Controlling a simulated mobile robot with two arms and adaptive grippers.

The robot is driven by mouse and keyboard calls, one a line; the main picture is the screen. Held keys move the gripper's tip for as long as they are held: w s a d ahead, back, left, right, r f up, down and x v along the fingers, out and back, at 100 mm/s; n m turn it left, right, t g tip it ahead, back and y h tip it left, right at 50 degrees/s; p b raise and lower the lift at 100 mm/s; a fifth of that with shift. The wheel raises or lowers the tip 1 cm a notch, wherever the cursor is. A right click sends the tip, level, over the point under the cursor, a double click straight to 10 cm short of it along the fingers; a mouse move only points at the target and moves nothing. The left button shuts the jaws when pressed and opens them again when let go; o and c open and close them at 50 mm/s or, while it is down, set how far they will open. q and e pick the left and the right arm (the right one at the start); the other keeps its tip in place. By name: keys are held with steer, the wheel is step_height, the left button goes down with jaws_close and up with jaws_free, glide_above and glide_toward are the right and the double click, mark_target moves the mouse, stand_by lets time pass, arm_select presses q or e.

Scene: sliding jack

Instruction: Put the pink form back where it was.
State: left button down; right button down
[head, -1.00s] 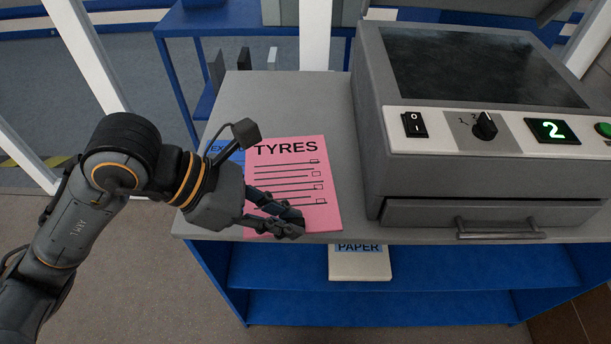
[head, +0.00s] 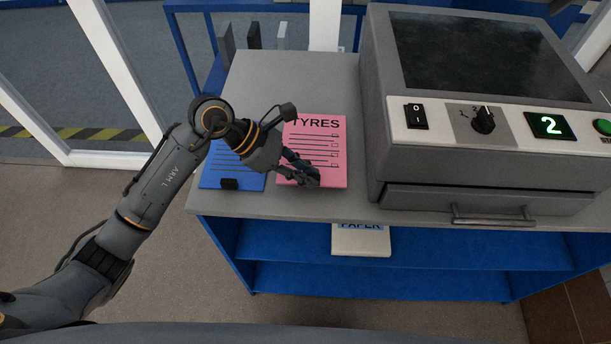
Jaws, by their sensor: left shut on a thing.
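The pink form (head: 330,155), headed TYRES, is on or just above the grey counter top, left of the grey machine. I cannot tell whether it touches the counter. My left gripper (head: 302,174) is shut on its lower left part and hides some of its left side. A blue form (head: 215,180) lies just left of the pink one, with a small black tab at its front edge. My left wrist hides its upper right part. My right gripper is not in view.
The grey machine (head: 470,165) with a dark glass top, knob, switch and drawer stands close on the right. Bare counter (head: 290,82) lies behind the forms. A PAPER pack (head: 360,242) sits on the blue shelf below. Upright dividers (head: 254,36) stand behind.

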arm_select(q)
steer(key=shift+w+f+p, duration=0.2)
steer(key=shift+f+p, duration=0.15)
steer(key=shift+p, duration=0.05)
step_height(320, 180, down, 2)
steer(key=shift+d+f+p, duration=0.1)
steer(key=shift+f+p, duration=0.05)
steer(key=shift+p, duration=0.55)
steer(key=shift+f, duration=0.2)
steer(key=c, duration=1.3)
jaws_free()
steer(key=shift+f, duration=0.1)
steer(key=shift+c, duration=0.2)
